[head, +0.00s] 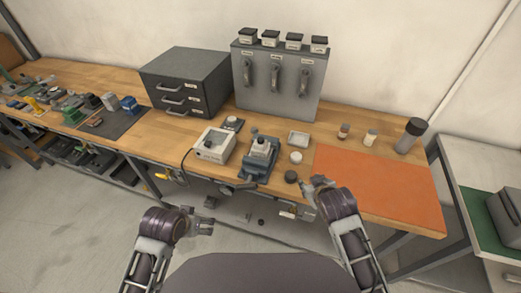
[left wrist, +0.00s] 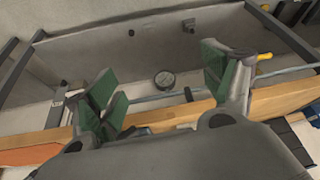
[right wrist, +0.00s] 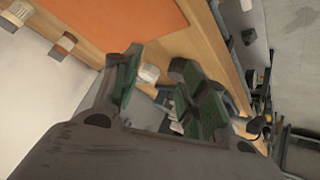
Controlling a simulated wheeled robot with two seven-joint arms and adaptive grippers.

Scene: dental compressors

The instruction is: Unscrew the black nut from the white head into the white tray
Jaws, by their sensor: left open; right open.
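The grey-blue vise (head: 257,163) stands at the front edge of the wooden bench. A small white part, apparently the white head (head: 260,144), sits in its jaws with a dark top; the black nut is too small to make out surely. My left gripper (head: 208,223) is open and empty, in front of and below the bench edge. My right gripper (head: 312,187) is open over the bench's front edge, right of the vise, near a black round piece (head: 291,176).
A white round piece (head: 296,157) lies between tray and black piece. A white device (head: 213,145) stands left of the vise. The orange mat (head: 370,187) at right is bare. Drawers and a grey cabinet (head: 277,85) stand behind.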

